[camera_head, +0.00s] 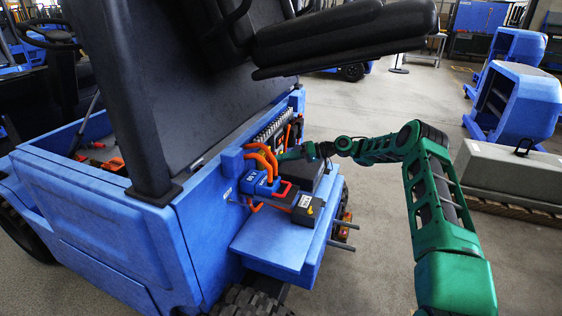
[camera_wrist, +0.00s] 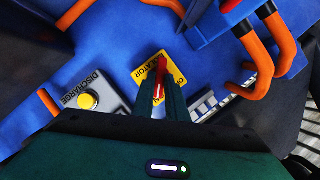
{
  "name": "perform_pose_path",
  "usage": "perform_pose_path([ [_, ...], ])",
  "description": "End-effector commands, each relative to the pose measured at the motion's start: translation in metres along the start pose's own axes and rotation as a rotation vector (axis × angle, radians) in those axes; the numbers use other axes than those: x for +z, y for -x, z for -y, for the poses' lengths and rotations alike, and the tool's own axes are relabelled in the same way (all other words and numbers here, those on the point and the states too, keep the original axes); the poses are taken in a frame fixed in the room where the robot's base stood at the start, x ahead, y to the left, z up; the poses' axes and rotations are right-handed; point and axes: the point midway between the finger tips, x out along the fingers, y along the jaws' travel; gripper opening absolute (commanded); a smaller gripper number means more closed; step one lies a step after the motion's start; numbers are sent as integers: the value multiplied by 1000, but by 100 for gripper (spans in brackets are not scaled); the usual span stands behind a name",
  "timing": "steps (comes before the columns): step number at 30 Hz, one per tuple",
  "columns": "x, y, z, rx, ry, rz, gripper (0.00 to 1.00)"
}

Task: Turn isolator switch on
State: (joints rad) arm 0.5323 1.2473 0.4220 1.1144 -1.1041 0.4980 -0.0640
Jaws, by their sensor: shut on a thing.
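The isolator switch shows in the wrist view as a red handle (camera_wrist: 161,78) on a yellow label (camera_wrist: 152,68) with partly hidden lettering, on a blue panel. My gripper (camera_wrist: 160,88) is shut on the red handle, with one dark green finger on each side of it. The handle points up in the wrist view, and the fingers cover its lower part. In the head view my gripper (camera_head: 284,156) reaches into the blue vehicle's electrical bay, and the switch itself cannot be made out there.
A grey box with a yellow button (camera_wrist: 88,100), marked DISCHARGE, is left of the switch. Thick orange cables (camera_wrist: 264,60) loop on the right. In the head view a blue connector (camera_head: 261,184) and a dark grey box (camera_head: 307,208) sit in front. A black seat (camera_head: 345,35) overhangs the bay.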

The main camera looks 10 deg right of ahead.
Motion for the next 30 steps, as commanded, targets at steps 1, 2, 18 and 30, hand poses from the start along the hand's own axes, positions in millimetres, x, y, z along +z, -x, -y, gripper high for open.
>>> perform_pose_path([
  [1,1,1,-4,4,-11,-1,0],
  [2,1,1,-4,3,-13,-1,0],
  [18,1,1,-4,2,-16,-1,31],
  [30,0,12,-2,0,-13,-2,31],
])
